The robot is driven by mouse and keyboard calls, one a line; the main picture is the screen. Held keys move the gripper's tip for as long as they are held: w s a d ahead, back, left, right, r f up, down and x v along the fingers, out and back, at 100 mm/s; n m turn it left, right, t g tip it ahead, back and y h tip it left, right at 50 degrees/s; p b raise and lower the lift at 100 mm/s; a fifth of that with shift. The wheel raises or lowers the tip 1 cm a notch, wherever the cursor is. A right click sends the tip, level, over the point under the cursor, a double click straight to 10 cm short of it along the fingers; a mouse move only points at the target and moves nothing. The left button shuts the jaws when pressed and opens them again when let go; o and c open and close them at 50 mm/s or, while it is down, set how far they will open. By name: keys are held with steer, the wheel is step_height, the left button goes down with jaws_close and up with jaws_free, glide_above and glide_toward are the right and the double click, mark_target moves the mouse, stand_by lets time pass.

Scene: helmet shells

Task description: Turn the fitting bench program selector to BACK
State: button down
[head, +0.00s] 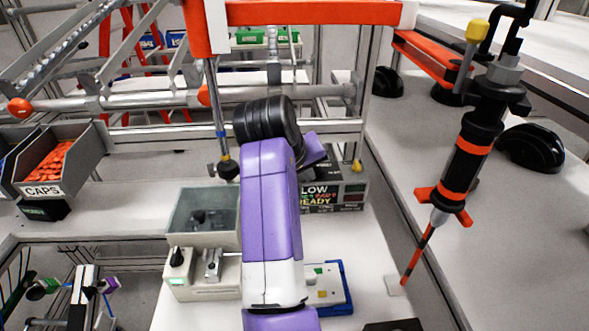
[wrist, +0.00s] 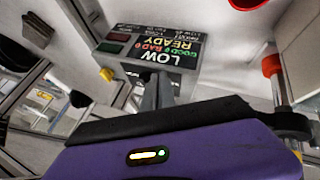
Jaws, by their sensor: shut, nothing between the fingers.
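A beige bench unit (head: 205,278) stands left of my arm in the head view. It has a black knob (head: 177,257), a small metal lever and a lit green display. A dark display box (head: 345,195) reads LOW and READY, and also shows upside down in the wrist view (wrist: 150,50). A yellow knob (wrist: 107,74) is beside it. No BACK label is readable, so I cannot tell which knob is the program selector. My gripper (wrist: 158,85) is shut and empty, its fingers in front of the display box. In the head view my arm hides the fingers.
A clear-walled bin (head: 204,215) sits behind the beige unit. A blue-edged board (head: 330,288) lies right of my arm. A CAPS bin (head: 58,160) stands at the left. A black and orange tool (head: 465,160) hangs at the right. Black helmet shells (head: 532,147) lie on the right bench.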

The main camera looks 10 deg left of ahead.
steer(key=shift+w+d, duration=0.35)
steer(key=shift+d, duration=0.1)
steer(key=shift+d, duration=0.1)
